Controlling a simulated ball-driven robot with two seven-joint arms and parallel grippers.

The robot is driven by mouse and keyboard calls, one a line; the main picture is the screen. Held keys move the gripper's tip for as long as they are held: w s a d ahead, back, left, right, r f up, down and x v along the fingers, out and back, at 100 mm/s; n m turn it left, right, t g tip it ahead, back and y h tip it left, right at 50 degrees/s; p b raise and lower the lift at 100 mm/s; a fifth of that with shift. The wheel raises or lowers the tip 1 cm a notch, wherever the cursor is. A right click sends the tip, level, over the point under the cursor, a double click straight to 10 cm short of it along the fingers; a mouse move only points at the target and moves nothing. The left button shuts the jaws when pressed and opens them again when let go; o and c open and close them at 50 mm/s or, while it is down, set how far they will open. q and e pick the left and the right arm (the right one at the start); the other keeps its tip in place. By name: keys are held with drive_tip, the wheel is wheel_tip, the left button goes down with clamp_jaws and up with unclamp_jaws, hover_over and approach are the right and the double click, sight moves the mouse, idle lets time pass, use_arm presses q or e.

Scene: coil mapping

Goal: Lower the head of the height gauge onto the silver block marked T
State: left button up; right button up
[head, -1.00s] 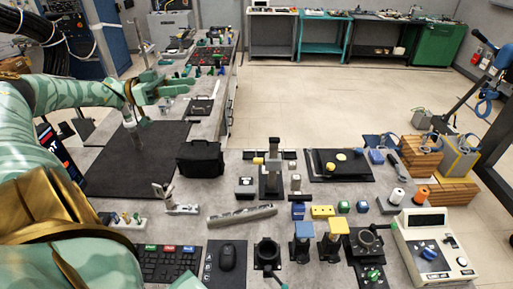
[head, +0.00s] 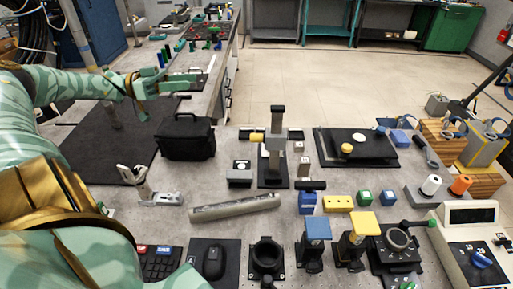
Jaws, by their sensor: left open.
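The height gauge (head: 278,153) stands upright on the grey bench near the middle, with a dark column, a grey head and a yellow knob on its left. A small silver block (head: 304,168) is just right of its base. A dark block with a pale top (head: 240,169) is on the left. No letter T is legible on either, and I cannot tell how far the head is above its base. My left gripper (head: 185,84) is open and empty, up and left of the gauge, over the far side of the bench. My right gripper is out of view.
A black case (head: 187,137) stands between my left arm and the gauge. A long grey bar (head: 235,207) lies in front of the gauge. Blue and yellow blocks and a black tray (head: 355,147) crowd the right. The black mat (head: 110,150) has free room.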

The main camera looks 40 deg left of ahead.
use_arm(q)
drive_tip(key=n+b, duration=0.1)
drive_tip(key=b, duration=1.2)
approach(254, 137)
drive_tip(key=shift+y, duration=0.3)
drive_tip(key=b+x, duration=0.2)
drive_tip(key=x, duration=0.1)
drive_tip(key=b+x, duration=0.2)
drive_tip(key=x, duration=0.1)
drive_tip(key=b+x, duration=0.2)
drive_tip(key=x, duration=0.1)
drive_tip(key=shift+w+a+f, duration=0.25)
drive_tip(key=shift+w+f, duration=0.1)
drive_tip(key=shift+f, duration=0.05)
drive_tip(key=shift+w+d+r, duration=0.1)
drive_tip(key=shift+w+d, duration=0.2)
drive_tip(key=shift+d, duration=0.1)
drive_tip(key=shift+r, duration=0.1)
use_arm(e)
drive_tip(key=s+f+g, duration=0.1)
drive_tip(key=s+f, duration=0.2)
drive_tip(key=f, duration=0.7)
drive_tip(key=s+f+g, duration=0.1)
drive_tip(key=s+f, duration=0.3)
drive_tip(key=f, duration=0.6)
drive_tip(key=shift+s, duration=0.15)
use_arm(q)
drive_tip(key=shift+c, duration=0.3)
